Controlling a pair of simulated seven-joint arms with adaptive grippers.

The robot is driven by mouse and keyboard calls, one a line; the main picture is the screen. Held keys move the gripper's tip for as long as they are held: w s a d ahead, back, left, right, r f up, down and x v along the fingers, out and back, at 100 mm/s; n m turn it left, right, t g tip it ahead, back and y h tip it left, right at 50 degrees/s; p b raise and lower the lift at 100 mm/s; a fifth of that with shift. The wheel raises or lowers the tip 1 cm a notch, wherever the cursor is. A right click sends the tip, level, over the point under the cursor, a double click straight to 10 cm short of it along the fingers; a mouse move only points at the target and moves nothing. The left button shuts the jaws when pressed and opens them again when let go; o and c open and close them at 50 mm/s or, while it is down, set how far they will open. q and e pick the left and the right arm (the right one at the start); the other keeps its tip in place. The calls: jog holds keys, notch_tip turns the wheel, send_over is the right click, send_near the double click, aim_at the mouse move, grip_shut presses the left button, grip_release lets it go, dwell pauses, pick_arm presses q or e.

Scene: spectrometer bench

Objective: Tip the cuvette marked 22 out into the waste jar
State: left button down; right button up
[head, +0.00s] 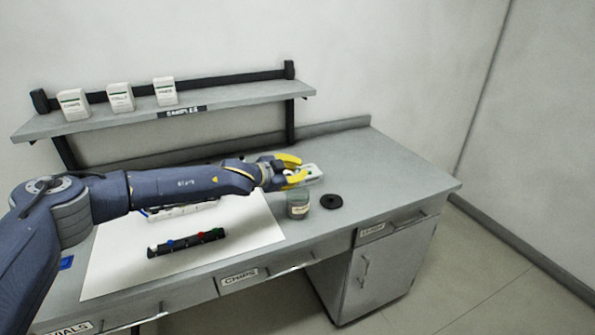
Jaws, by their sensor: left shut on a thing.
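My left gripper (296,171) has yellow fingers and reaches in from the left over the bench, above and just behind the waste jar. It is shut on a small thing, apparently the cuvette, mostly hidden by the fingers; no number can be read. A pale grey-white piece with a green spot (312,173) shows at the fingertips. The waste jar (298,208) is a small greenish glass jar with a label, standing upright and open on the bench. My right gripper is not in view.
A black round lid (331,201) lies right of the jar. A black rack (187,243) with coloured caps lies on a white mat (120,260); a white strip (182,211) is partly behind my arm. A shelf (230,96) with several boxes stands behind. The bench's right side is clear.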

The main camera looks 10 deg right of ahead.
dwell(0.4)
pick_arm(q)
jog(key=shift+r, duration=2.5)
